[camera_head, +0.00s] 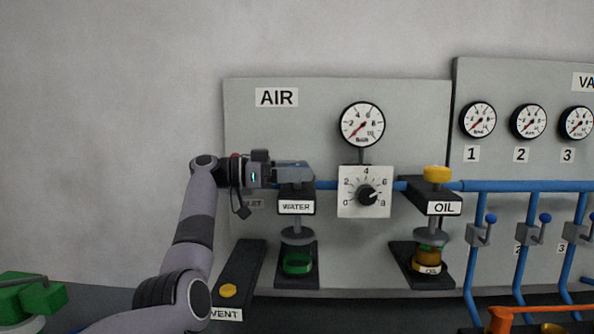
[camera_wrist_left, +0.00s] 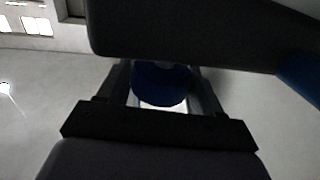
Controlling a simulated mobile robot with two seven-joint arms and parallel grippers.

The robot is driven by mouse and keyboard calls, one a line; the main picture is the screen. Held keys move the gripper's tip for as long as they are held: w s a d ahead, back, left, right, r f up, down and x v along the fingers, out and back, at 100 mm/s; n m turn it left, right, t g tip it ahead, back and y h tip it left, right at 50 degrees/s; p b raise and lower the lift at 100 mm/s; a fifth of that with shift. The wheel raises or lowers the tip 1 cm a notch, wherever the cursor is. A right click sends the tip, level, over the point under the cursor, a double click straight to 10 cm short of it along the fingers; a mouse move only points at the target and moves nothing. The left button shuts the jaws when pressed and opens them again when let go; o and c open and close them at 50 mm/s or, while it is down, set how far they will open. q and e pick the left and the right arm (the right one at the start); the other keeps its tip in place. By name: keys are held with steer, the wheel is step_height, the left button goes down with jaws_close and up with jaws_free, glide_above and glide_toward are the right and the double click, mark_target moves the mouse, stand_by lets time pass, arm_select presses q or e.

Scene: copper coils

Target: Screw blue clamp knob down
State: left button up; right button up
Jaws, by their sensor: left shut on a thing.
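The blue clamp knob (camera_wrist_left: 160,84) shows between the two fingers in the left wrist view. In the head view it is hidden behind my left gripper (camera_head: 298,173). My left gripper comes in level from the left, at the top of the WATER clamp (camera_head: 296,207), and is shut on the knob. Below the clamp arm, a grey press disc (camera_head: 297,236) hangs above a green ring (camera_head: 298,263) on a dark base. A gap shows between disc and ring. My right gripper is in neither view.
The OIL clamp (camera_head: 444,208) with a yellow knob (camera_head: 437,173) stands at right. A dial (camera_head: 366,195) and a gauge (camera_head: 361,124) sit between the clamps. Blue pipes (camera_head: 520,186) run right. A VENT block (camera_head: 241,272) is lower left.

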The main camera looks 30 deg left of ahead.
arm_select(q)
steer(key=shift+r, duration=0.1)
steer(key=o, duration=1)
steer(key=shift+c, duration=0.2)
